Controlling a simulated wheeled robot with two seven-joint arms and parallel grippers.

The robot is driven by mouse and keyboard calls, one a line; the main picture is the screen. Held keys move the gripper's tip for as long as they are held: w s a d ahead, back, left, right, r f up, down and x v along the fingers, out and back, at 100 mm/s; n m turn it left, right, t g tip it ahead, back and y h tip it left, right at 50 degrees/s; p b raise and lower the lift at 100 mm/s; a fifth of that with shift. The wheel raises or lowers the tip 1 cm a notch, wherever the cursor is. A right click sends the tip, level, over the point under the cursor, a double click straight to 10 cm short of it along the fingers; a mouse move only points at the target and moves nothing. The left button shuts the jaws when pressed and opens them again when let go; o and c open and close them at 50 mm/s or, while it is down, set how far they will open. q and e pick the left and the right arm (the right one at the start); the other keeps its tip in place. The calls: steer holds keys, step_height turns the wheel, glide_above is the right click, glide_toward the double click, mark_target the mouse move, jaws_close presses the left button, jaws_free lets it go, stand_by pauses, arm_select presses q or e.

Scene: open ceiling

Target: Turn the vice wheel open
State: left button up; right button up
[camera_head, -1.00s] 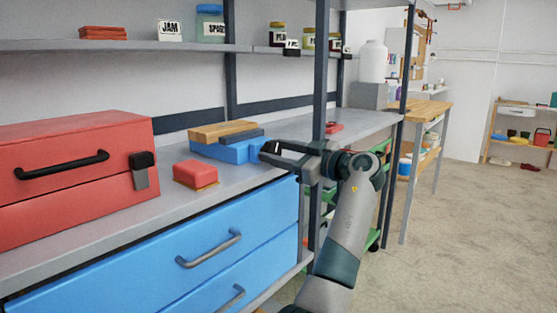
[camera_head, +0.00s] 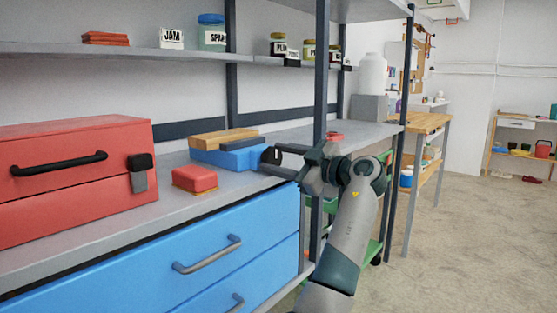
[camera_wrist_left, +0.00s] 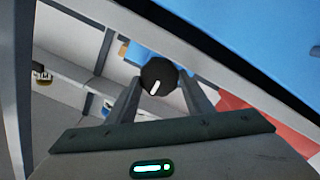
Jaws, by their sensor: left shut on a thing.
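The vice (camera_head: 231,158) is a blue block on the grey workbench, with a wooden plank and a dark grey piece on top. Its black round wheel (camera_head: 270,155) is at the right end, partly hidden by my fingers. In the left wrist view the wheel (camera_wrist_left: 158,75) shows as a black disc with a white mark, between the two fingertips. My left gripper (camera_head: 278,157) comes from the right and is shut on the wheel. The white mark in the wrist view is tilted slightly from upright. My right gripper is not in view.
A red toolbox (camera_head: 75,180) stands at the left of the bench. A small red block (camera_head: 195,179) lies in front of the vice. A dark shelf post (camera_head: 321,80) rises close behind my gripper. Blue drawers (camera_head: 240,235) are below, and open floor (camera_head: 470,230) is at the right.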

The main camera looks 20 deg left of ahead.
arm_select(q)
steer(key=o, duration=1)
